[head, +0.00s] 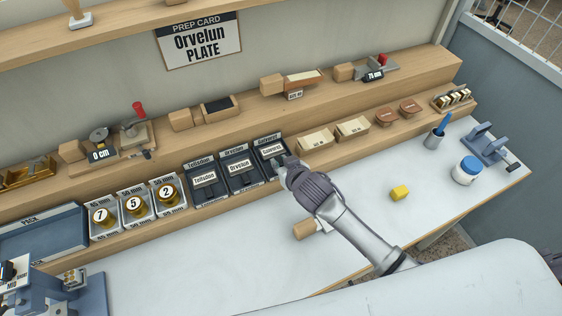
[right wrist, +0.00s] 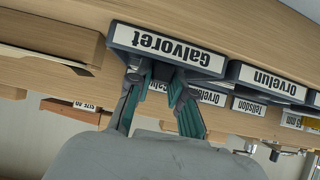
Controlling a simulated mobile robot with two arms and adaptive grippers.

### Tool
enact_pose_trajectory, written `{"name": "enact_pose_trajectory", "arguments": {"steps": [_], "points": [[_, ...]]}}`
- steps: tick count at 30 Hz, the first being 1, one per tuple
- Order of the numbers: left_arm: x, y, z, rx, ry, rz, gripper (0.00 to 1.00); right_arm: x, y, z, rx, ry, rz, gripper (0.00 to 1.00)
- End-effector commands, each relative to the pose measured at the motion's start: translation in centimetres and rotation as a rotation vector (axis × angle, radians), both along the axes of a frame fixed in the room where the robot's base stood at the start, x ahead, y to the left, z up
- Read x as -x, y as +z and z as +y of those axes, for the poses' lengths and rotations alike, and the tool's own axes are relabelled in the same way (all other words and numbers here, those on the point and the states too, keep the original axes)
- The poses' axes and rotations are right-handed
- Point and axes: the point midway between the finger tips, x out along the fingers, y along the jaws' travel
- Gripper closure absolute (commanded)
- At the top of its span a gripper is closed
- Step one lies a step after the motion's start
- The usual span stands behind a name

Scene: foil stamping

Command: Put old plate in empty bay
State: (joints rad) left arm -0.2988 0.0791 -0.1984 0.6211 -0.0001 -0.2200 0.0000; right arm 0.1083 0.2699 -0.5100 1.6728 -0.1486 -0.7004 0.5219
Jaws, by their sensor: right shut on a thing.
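Three dark bays stand in a row on the lower shelf, labelled Tellsdon (head: 198,163), Orvelun (head: 233,151) and Galvoret (head: 265,139). The first two show a plate with a matching white label, Tellsdon (head: 205,178) and Orvelun (head: 240,165). My right gripper (head: 281,165) is at the front of the Galvoret bay. In the right wrist view, upside down, my right gripper (right wrist: 160,86) is shut on the dark Galvoret plate (right wrist: 168,48). The plate is at its bay; whether it rests fully inside is unclear. My left gripper is out of view.
A prep card (head: 199,41) reads Orvelun plate.

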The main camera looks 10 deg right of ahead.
Motion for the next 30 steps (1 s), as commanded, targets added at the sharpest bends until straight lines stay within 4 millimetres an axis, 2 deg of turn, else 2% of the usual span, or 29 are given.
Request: {"name": "enact_pose_trajectory", "arguments": {"steps": [11,12,15,16,24,29,30], "points": [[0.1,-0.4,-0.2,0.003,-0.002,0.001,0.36,-0.1,-0.7,0.0,-0.001,0.001,-0.004,1.00],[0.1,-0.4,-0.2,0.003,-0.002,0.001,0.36,0.0,-0.8,0.0,0.000,0.000,-0.001,0.73],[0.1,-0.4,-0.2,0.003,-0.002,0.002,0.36,0.0,-0.8,0.0,0.000,0.000,-0.001,0.56],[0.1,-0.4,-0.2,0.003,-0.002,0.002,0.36,0.0,-0.8,0.0,0.000,0.000,-0.001,0.55],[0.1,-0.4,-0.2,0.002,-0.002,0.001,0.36,0.0,-0.7,0.0,0.000,0.000,-0.001,0.55],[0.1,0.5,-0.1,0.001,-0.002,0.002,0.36,0.0,0.8,0.0,0.001,0.001,-0.002,0.55],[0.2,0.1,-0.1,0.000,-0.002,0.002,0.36,0.5,0.7,-0.1,0.000,0.001,0.000,0.55]]}}
